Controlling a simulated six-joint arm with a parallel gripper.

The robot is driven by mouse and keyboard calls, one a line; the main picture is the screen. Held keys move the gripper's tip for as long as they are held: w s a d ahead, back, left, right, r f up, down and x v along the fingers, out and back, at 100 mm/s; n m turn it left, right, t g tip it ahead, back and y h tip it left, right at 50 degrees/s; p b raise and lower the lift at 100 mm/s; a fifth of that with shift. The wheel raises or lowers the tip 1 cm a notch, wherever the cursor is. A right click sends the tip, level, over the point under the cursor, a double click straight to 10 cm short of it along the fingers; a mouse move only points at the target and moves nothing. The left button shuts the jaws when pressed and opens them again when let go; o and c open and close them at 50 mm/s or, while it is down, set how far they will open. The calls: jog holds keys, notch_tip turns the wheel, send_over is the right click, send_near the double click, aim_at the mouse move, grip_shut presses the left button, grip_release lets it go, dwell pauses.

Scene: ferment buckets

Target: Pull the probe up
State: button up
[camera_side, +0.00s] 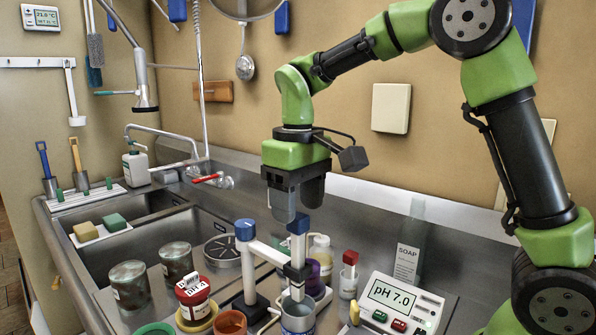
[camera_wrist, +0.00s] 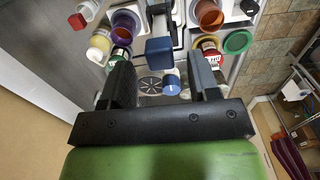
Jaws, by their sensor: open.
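The probe (camera_side: 298,228) stands upright with a blue head and a pale shaft. A dark clamp (camera_side: 296,272) sits around it, and its lower end goes into a grey-blue cup (camera_side: 298,318). My gripper (camera_side: 298,207) points down right over the probe, open and empty, with its fingertips around the height of the blue head. In the wrist view the blue head (camera_wrist: 159,50) shows between my gripper's two fingers (camera_wrist: 160,68), with space on both sides. I cannot tell exactly how deep it sits between them.
A white post with a blue cap (camera_side: 246,230) stands left of the probe. A pH meter (camera_side: 391,302) reading 7.0 and a red-capped bottle (camera_side: 349,274) are to the right. Jars (camera_side: 176,262), a red-lidded pot (camera_side: 195,298) and a sink (camera_side: 150,215) are to the left.

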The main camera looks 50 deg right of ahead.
notch_tip(320, 180, up, 8)
jog(key=shift+r, duration=0.15)
dwell(1.4)
